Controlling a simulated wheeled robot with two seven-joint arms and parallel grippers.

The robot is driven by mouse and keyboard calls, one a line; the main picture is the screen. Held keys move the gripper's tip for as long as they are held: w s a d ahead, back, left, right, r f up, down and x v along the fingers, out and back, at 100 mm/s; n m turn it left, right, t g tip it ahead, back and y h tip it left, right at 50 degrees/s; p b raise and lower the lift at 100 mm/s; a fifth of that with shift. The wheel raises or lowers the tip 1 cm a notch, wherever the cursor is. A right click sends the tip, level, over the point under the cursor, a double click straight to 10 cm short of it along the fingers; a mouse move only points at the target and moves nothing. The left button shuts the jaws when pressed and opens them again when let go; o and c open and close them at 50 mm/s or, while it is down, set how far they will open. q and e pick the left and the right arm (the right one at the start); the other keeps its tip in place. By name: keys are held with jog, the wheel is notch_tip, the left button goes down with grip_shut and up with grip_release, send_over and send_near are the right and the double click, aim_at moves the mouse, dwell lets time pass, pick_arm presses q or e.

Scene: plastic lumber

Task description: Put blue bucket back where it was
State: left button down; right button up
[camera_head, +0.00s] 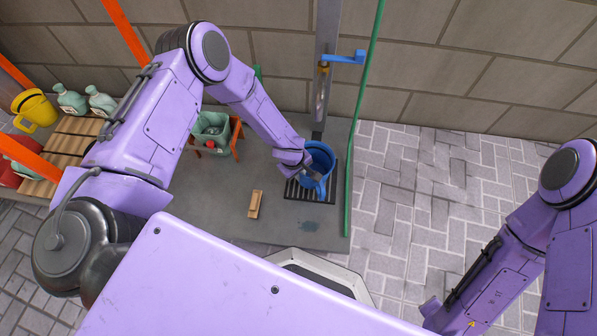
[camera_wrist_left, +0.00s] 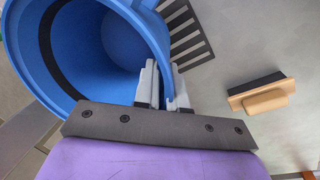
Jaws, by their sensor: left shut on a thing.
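The blue bucket (camera_head: 321,157) is at the grate in the head view, below the pump spout. In the left wrist view the bucket (camera_wrist_left: 60,50) fills the upper left and its open mouth shows; the inside looks empty. My left gripper (camera_head: 312,174) is shut on the bucket's rim, with one finger inside and one outside; the fingers (camera_wrist_left: 163,90) show in the wrist view. I cannot tell whether the bucket rests on the grate or hangs just above it. My right arm shows at the lower right of the head view, but its fingertips are out of view.
The dark slotted grate (camera_head: 299,191) lies on a grey slab. A wooden bench (camera_head: 72,150) holds a yellow watering can (camera_head: 35,108). A green hose (camera_head: 362,110) runs along the right.

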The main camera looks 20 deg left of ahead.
pick_arm(q)
jog(key=shift+f+b, duration=0.4)
jog(key=shift+f, duration=0.1)
jog(key=c, duration=1.1)
grip_release()
